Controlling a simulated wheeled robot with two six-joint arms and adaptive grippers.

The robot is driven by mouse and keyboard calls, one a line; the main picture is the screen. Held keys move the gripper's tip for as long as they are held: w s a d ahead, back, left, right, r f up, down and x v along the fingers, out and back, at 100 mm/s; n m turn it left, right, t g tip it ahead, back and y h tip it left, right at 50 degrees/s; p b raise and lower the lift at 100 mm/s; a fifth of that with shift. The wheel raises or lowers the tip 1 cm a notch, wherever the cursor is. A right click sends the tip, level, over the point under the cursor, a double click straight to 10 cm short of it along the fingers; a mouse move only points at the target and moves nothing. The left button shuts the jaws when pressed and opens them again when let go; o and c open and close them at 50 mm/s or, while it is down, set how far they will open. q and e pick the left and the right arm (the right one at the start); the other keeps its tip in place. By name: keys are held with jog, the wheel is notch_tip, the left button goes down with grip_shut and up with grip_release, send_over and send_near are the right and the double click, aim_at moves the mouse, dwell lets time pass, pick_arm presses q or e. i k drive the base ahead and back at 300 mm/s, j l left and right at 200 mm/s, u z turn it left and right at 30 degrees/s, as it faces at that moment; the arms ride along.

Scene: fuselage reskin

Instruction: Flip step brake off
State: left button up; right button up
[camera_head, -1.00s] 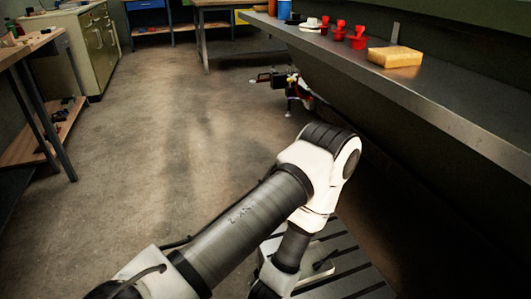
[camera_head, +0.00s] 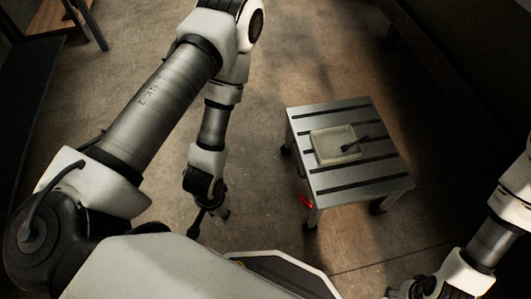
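The step (camera_head: 378,190) is a low grey metal platform with dark grip strips, standing on the floor right of centre in the head view. A small red part (camera_head: 305,201), perhaps the brake lever, shows low at its near left leg. My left gripper (camera_head: 209,221) hangs down left of the step, apart from it, with dark fingers; its opening is unclear. My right gripper (camera_head: 424,289) is at the bottom right edge, partly cut off, and its fingers are not clear.
A pale tray (camera_head: 323,153) with a dark-handled tool (camera_head: 352,145) in it sits on the step top. Open concrete floor lies around the step. A wooden-shelved table (camera_head: 45,17) stands at the top left. My white base fills the bottom middle.

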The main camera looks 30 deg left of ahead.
aim_at(301, 197)
jog(key=u, duration=0.3)
jog(key=j+z, duration=0.15)
jog(key=z, duration=0.25)
jog(key=j+z, duration=0.2)
jog(key=z, duration=0.25)
jog(key=j+z, duration=0.1)
jog(key=j, duration=0.35)
jog(key=k+j+z, duration=0.1)
jog(key=j, duration=0.3)
jog(key=k+j+z, duration=0.1)
jog(key=j, duration=0.3)
jog(key=k+j+z, duration=0.1)
jog(key=j, duration=0.35)
jog(key=k+j+z, duration=0.15)
jog(key=j, duration=0.25)
jog(key=k+j+z, duration=0.1)
jog(key=j, duration=0.3)
